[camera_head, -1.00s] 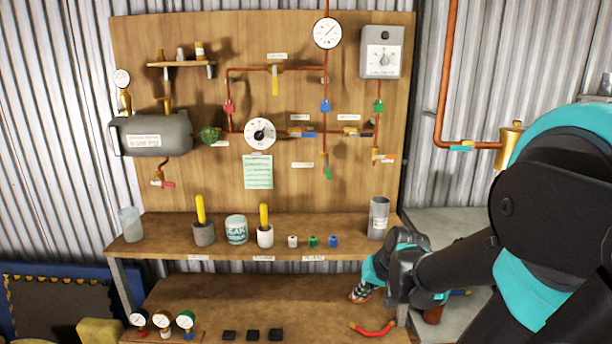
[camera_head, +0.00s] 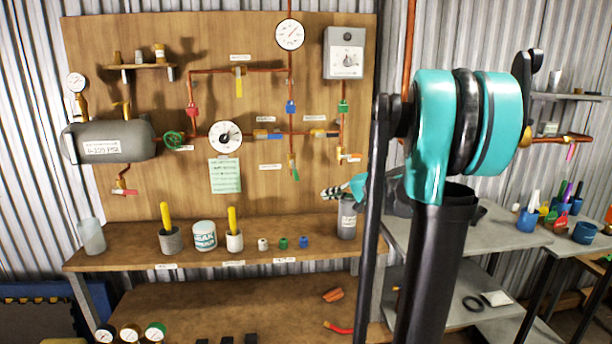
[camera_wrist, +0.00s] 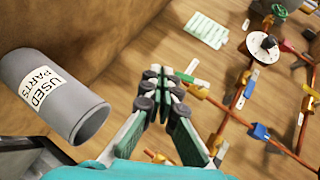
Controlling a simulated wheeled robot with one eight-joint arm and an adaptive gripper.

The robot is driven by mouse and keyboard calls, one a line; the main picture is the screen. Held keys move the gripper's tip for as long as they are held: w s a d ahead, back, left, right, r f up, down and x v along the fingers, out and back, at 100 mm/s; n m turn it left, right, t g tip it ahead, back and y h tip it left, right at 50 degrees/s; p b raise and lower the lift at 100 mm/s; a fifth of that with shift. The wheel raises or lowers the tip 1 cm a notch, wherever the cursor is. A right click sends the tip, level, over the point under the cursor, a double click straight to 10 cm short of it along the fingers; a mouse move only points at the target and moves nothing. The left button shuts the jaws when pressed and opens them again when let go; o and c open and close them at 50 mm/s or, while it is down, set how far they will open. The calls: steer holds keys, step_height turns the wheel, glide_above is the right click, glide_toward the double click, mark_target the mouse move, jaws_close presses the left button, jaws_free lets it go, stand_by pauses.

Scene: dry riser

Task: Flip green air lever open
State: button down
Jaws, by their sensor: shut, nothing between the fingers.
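A green lever (camera_head: 295,174) hangs downward from a brass valve at the bottom of the middle copper pipe on the wooden board. The label writing beside it is too small to read. My gripper (camera_head: 327,194) is right of and below this lever in the head view, above the upper shelf near the grey cup. In the wrist view my gripper (camera_wrist: 166,86) has its fingertips together with nothing held, pointing toward the brass valve (camera_wrist: 203,96). The fingers stand in front of the area by this valve, so I cannot make out the green lever there. It appears apart from the gripper.
A grey "USED PARTS" cup (camera_wrist: 62,95) stands close left of the fingers in the wrist view. The upper shelf (camera_head: 205,262) carries cups and small caps. A side table (camera_head: 400,236) stands right.

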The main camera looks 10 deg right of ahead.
steer(key=w+d+r+m+t+y, duration=0.1)
steer(key=w+d+r+t, duration=0.1)
steer(key=w+d+r, duration=0.25)
glide_toward(294, 171)
steer(key=w+a+f, duration=0.1)
steer(key=w+f, duration=0.1)
steer(key=w, duration=0.3)
steer(key=shift+w+a+f, duration=0.15)
steer(key=shift+a+f, duration=0.2)
steer(key=shift+a, duration=0.45)
steer(key=shift+a, duration=0.1)
